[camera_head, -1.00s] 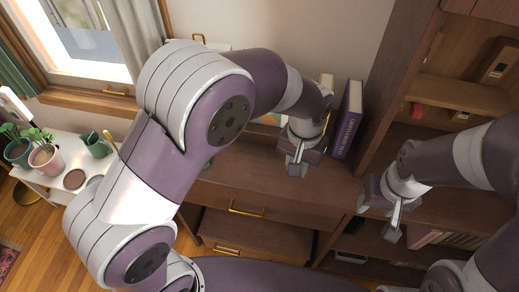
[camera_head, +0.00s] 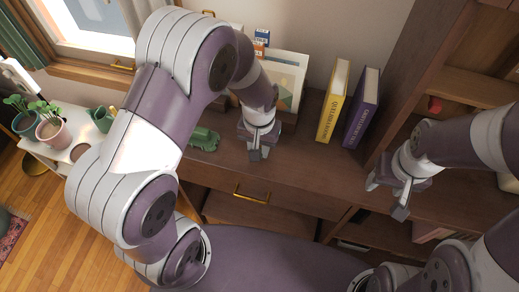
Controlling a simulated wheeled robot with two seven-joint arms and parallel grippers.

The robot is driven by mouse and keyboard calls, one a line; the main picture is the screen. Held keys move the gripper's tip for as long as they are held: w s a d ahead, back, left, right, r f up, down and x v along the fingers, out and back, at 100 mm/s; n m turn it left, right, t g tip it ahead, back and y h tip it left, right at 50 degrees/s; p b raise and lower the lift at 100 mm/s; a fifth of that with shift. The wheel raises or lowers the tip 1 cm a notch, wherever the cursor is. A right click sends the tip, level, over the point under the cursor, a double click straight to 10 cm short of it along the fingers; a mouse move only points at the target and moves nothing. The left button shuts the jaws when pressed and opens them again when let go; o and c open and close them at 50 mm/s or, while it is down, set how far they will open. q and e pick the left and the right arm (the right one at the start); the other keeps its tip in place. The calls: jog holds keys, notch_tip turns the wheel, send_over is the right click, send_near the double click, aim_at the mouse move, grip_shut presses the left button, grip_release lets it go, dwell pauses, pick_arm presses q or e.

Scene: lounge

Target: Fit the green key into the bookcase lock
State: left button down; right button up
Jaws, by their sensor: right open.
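The bookcase (camera_head: 432,65) stands at the right. Its lock cannot be made out in this view, and no green key can be clearly identified. A small dark green object (camera_head: 204,138) lies on the cabinet top, left of my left gripper; its shape is too small to tell. My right gripper (camera_head: 387,194) is open and empty, pointing down in front of the bookcase's lower part. My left gripper (camera_head: 258,145) hangs over the cabinet top, right of the green object and apart from it; its jaw gap cannot be made out.
A yellow book (camera_head: 333,102) and a purple book (camera_head: 361,108) stand upright on the cabinet (camera_head: 300,170), between the grippers. A framed picture (camera_head: 286,77) leans behind my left gripper. A red item (camera_head: 434,104) sits on a bookcase shelf. Potted plants (camera_head: 54,131) stand far left.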

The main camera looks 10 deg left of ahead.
pick_arm(q)
jog(key=shift+f, duration=0.85)
jog(key=shift+w+f, duration=0.15)
jog(key=shift+f, duration=0.1)
jog(key=shift+f, duration=0.2)
jog(key=c, duration=0.9)
grip_release()
jog(key=shift+r, duration=0.1)
